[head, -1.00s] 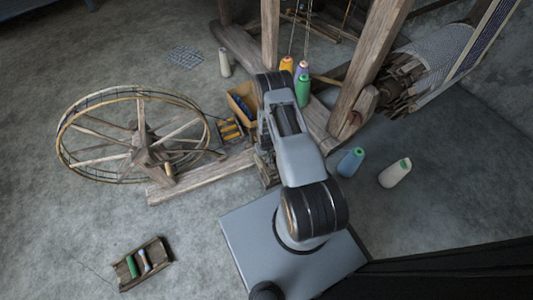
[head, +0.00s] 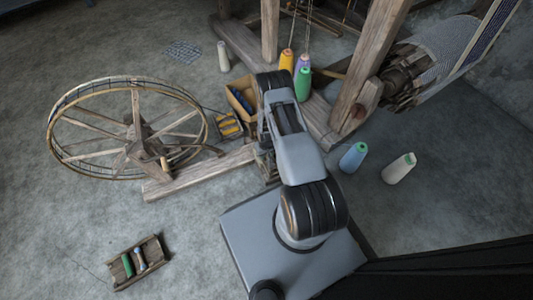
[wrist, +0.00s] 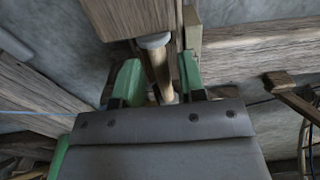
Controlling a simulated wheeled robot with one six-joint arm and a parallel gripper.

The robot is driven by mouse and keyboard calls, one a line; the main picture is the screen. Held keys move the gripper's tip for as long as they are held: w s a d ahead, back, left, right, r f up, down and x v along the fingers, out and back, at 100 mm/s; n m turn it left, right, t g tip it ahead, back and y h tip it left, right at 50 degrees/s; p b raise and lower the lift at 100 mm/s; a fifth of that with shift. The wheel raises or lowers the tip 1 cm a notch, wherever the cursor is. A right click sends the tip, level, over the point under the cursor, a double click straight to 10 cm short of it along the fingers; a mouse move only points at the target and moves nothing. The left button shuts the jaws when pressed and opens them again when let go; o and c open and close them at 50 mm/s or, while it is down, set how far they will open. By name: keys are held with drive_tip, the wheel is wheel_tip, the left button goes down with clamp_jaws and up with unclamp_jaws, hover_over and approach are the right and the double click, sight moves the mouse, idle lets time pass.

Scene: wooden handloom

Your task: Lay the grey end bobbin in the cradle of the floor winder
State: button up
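A bobbin with a wooden shaft and a grey disc end (wrist: 154,41) shows in the wrist view between my gripper's green fingers. My gripper (wrist: 159,78) is open, with a narrow gap visible on each side of the shaft. The bobbin's near end is partly hidden by the gripper body, and I cannot tell what it rests on. The floor winder has a large spoked wheel (head: 76,160) and a wooden base beam (head: 197,174) in the head view. My arm hides my gripper there, and most of the winder's right end. I cannot make out the cradle clearly.
A wooden tray (head: 155,253) with a green bobbin and a pale-ended one lies at lower left. An orange-brown box (head: 233,105) stands behind the beam.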

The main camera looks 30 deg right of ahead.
drive_tip(key=shift+o, duration=0.9)
wheel_tip(320, 180, up, 14)
drive_tip(key=p, duration=0.5)
drive_tip(key=shift+p, duration=0.35)
drive_tip(key=shift+f, duration=0.1)
